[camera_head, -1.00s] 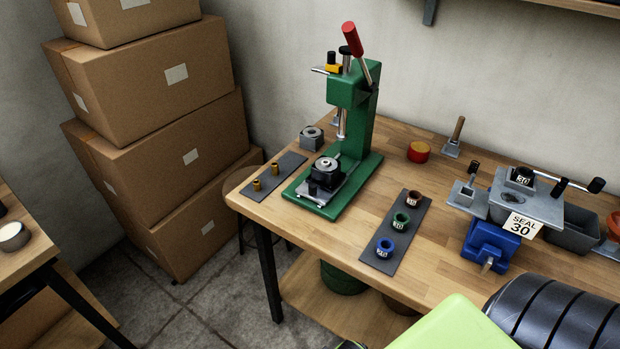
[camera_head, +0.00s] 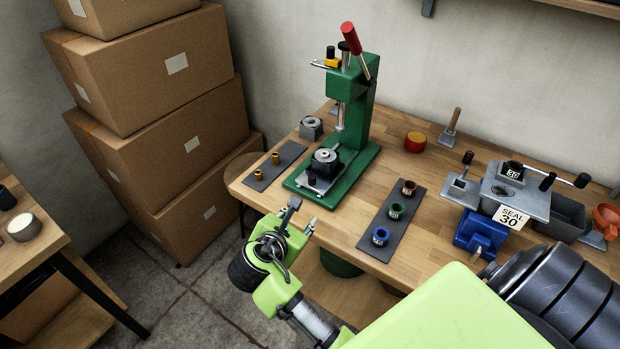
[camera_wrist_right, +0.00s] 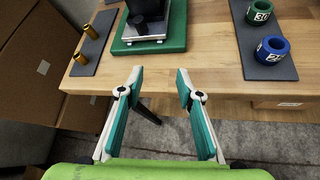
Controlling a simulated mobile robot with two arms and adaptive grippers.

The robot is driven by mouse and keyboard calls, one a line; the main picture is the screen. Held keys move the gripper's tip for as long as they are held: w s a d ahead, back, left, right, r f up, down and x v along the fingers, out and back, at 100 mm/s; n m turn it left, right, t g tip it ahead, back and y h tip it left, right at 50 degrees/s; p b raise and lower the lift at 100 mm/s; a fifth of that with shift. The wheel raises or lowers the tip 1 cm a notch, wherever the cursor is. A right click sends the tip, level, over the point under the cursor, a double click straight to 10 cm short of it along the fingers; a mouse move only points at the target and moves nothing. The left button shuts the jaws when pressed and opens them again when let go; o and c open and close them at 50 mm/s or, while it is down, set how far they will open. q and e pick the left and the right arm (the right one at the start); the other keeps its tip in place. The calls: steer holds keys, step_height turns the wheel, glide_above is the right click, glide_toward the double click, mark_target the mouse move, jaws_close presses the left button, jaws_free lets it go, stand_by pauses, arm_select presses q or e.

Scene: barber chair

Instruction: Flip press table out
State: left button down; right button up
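The green press (camera_head: 355,110) stands on the wooden workbench, with a red-knobbed lever raised at its top. Its press table (camera_head: 322,174) is a grey sliding plate on the green base, carrying a dark block with a round metal top; it also shows in the right wrist view (camera_wrist_right: 146,25). My right gripper (camera_head: 302,215) is in front of the bench's front edge, below and in front of the press. In the right wrist view its two teal-padded fingers (camera_wrist_right: 156,85) are spread apart with nothing between them. My left gripper is in neither view.
A dark mat with two brass pieces (camera_head: 268,167) lies left of the press. A mat with several coloured rings (camera_head: 395,210) lies right of it. A blue vise-like fixture (camera_head: 480,233) stands further right. Stacked cardboard boxes (camera_head: 175,140) stand left of the bench (camera_head: 345,232).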

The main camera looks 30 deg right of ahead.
mark_target(311, 179)
steer(key=w+r+n+h, duration=0.2)
steer(key=w+r+n, duration=0.2)
steer(key=shift+m+t+y, duration=0.3)
steer(key=p+x, duration=0.2)
steer(key=x, duration=1.1)
steer(key=shift+s+d+f, duration=0.1)
steer(key=shift+s, duration=0.05)
jaws_close()
